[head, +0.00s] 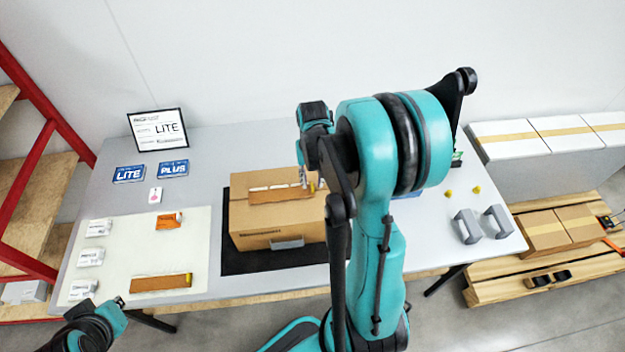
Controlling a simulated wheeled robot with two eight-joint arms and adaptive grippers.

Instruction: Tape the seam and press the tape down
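A closed cardboard box (250,225) stands on a black mat (232,262) in the middle of the table. A brown tape strip (272,195) with whitish patches along its upper edge lies on or just over the box top. Its right end has a yellow tab near my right gripper (307,182). That gripper points down at the right part of the box top, and my arm partly hides it. I cannot tell whether its fingers hold the tab. My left gripper (120,301) is at the lower left, by the table's front edge, away from the box. Its finger opening is unclear.
A cream mat (140,255) at left holds a second brown strip (160,283) with a yellow end, an orange piece (168,221) and white packets (90,258). Signs stand behind. Grey handle-like parts (467,226) lie at right. My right arm hides the table's middle right.

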